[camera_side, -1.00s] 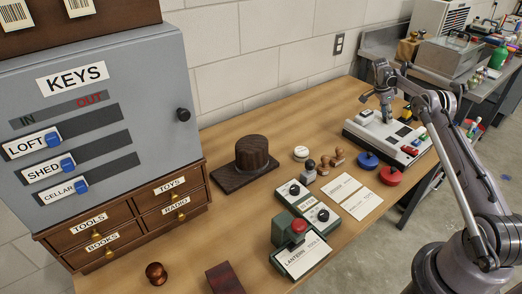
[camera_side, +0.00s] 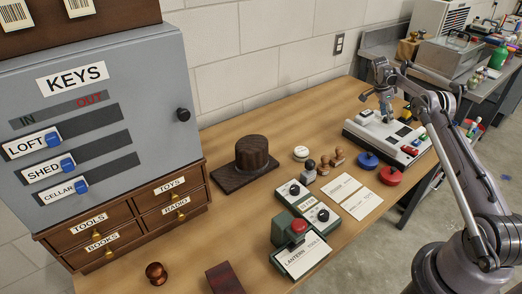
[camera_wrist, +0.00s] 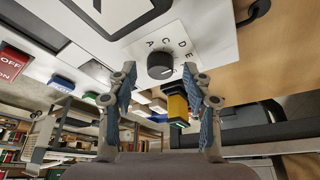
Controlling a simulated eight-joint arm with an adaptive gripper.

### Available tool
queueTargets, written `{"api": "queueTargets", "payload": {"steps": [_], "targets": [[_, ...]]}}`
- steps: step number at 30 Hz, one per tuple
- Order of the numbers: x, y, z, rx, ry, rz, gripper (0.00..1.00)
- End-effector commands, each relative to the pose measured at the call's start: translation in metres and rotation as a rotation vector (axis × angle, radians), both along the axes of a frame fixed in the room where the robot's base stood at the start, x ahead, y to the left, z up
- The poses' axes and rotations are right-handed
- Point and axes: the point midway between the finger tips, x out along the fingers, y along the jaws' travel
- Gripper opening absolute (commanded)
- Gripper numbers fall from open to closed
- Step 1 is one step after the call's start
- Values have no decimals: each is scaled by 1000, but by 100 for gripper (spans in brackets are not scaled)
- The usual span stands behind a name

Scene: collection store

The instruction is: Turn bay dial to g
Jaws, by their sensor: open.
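The bay dial (camera_wrist: 160,65) is a small round black knob on a white panel, with letters such as A, C, D and E printed in an arc around it. Which letter it points at is not clear. My gripper (camera_wrist: 160,78) is open, its two blue-padded fingers on either side of the dial in the wrist view, and it holds nothing. Whether the fingers touch the knob cannot be told. In the side view my gripper (camera_side: 387,114) is over the white panel unit (camera_side: 368,138) at the table's far right, where the dial is too small or hidden to make out.
A red OFF/ON switch (camera_wrist: 12,62) is on the panel in the wrist view. Blue (camera_side: 368,160) and red (camera_side: 390,176) round pieces lie in front of the unit. Wooden stamps (camera_side: 337,158) and cards (camera_side: 361,203) lie nearer. A grey key cabinet (camera_side: 150,70) stands at left.

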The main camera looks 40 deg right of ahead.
Motion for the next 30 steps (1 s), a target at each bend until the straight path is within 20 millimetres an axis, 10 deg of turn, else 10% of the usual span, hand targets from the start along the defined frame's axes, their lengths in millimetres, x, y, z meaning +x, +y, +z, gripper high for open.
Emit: {"api": "queueTargets", "payload": {"steps": [18,30], "targets": [[22,34,95,1,1,1,50],[24,38,107,0,1,0,50]]}}
